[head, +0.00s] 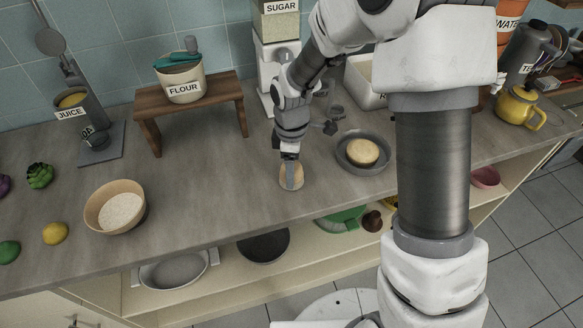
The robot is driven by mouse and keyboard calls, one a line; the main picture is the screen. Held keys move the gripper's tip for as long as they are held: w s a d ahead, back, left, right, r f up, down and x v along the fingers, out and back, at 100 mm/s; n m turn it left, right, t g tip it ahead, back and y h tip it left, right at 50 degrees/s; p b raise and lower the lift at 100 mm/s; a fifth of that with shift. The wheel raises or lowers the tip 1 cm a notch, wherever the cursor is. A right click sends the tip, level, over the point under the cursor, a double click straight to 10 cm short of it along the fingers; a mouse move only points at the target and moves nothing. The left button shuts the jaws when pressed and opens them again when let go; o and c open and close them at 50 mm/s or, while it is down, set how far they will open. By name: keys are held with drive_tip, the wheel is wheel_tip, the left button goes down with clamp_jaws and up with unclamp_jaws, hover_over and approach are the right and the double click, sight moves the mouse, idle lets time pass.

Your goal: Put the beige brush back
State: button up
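A beige rounded object (291,179), which looks like the brush, is on the counter near its front edge in the head view. My gripper (290,160) points down right at it, and the fingertips overlap its upper part. The fingers are small and seen from above, so I cannot tell whether they are closed on it or just over it. Part of the object is hidden behind the gripper.
A grey pan (378,171) holding a round beige item (358,152) is just right of my gripper. A wooden stand (187,95) bears a FLOUR pot (183,88) at the back left. A bowl (95,215) sits front left.

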drive_tip(key=shift+f, duration=0.2)
drive_tip(key=o, duration=1.6)
drive_tip(key=shift+c, duration=0.2)
wheel_tip(320, 180, up, 12)
drive_tip(key=p, duration=0.1)
drive_tip(key=s+d+r+m+t, duration=0.2)
drive_tip(key=s+d+r+m, duration=0.4)
drive_tip(key=s+r+m, duration=0.1)
drive_tip(key=s+d+r+m+t, duration=0.3)
drive_tip(key=s+d+r+m, duration=0.3)
drive_tip(key=s+m, duration=0.3)
drive_tip(key=s+r, duration=0.1)
drive_tip(key=s, duration=0.1)
drive_tip(key=shift+s+d+m+t, duration=0.25)
drive_tip(key=shift+s+m+t, duration=0.05)
drive_tip(key=shift+s, duration=0.05)
